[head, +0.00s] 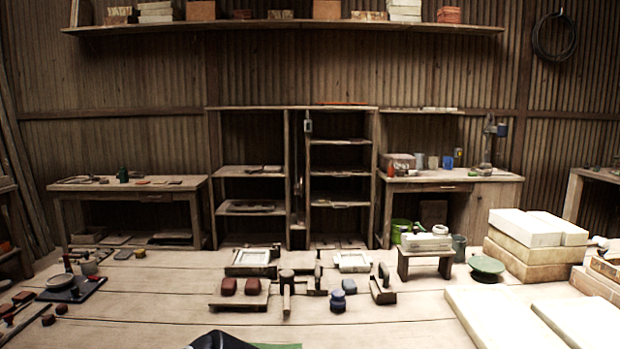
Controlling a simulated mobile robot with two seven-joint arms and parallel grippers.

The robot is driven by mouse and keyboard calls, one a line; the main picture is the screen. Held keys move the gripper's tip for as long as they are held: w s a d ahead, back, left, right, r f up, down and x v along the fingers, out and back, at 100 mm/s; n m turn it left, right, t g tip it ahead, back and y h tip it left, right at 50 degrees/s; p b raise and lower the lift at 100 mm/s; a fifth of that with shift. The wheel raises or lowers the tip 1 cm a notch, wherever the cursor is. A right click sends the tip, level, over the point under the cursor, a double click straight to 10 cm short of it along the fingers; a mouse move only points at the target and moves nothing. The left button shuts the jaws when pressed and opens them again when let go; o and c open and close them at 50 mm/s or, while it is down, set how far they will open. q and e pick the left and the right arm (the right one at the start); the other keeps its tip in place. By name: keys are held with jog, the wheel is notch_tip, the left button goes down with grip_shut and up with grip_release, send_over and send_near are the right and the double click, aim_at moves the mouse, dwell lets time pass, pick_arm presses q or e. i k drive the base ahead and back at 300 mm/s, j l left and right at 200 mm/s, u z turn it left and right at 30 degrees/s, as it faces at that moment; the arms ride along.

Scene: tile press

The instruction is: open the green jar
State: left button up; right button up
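A small dark green jar-like container (123,175) stands upright on the left wooden table (130,184). It is too small to tell whether its lid is on. A green bucket-like vessel (400,229) stands on the floor behind a small stool, partly hidden. A round green disc or low vessel (486,265) lies on the floor right of the stool. I cannot tell for sure which of these is the green jar. Neither of my grippers can be made out. A dark shape is cut off at the bottom edge, and I cannot tell what it is.
A small bench (425,254) holds pale pieces. Pale slabs (530,240) are stacked at the right. A shelf unit (290,112) stands at the back. Open floor lies at centre left.

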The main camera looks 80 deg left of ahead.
aim_at(123, 174)
jog(key=u, duration=3.5)
